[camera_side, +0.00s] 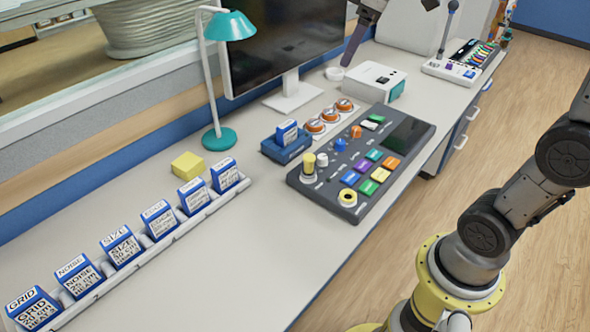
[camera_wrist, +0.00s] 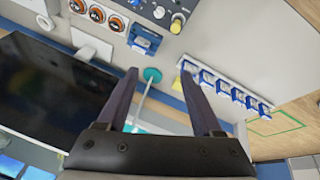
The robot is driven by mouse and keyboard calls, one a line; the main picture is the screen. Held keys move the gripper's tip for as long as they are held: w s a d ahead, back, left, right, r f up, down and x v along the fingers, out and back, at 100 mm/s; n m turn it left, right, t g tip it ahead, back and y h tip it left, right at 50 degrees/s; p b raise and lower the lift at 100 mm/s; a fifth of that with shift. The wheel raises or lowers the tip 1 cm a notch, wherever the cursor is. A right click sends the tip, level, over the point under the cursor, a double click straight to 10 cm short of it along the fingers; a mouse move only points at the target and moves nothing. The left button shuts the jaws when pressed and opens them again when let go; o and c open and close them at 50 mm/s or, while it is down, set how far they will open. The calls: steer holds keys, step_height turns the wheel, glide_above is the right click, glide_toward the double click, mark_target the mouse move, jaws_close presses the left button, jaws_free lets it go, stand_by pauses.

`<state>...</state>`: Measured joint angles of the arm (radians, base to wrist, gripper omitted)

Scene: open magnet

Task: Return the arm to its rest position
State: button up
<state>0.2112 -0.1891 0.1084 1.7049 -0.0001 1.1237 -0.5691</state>
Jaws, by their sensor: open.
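My gripper (camera_wrist: 160,73) fills the lower middle of the wrist view. Its two dark fingers are spread apart, with nothing between them. In the side view only a dark part of my gripper (camera_side: 356,38) shows at the top edge, in front of the right side of the monitor and above the desk; the fingertips are hard to make out there. My arm's base and lower links stand on the right of the side view, off the desk edge.
On the desk are a control panel (camera_side: 408,138), a blue holder with one block (camera_side: 287,142), a teal lamp (camera_side: 219,139), a monitor (camera_side: 265,60), a yellow block (camera_side: 188,165) and a rack with several labelled blocks (camera_side: 209,211). A white box (camera_side: 362,83) stands near my gripper.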

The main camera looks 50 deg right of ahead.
steer(key=s+a+f+t, duration=0.1)
steer(key=s+a, duration=0.2)
steer(key=s, duration=0.2)
steer(key=s+a+f, duration=0.1)
steer(key=s+a, duration=0.2)
steer(key=s, duration=0.3)
steer(key=s+a+f+m+y, duration=0.1)
steer(key=s+f+m, duration=0.3)
steer(key=s+f, duration=0.3)
steer(key=shift+s+a+f, duration=0.15)
steer(key=shift+a+f, duration=0.05)
steer(key=shift+f, duration=0.6)
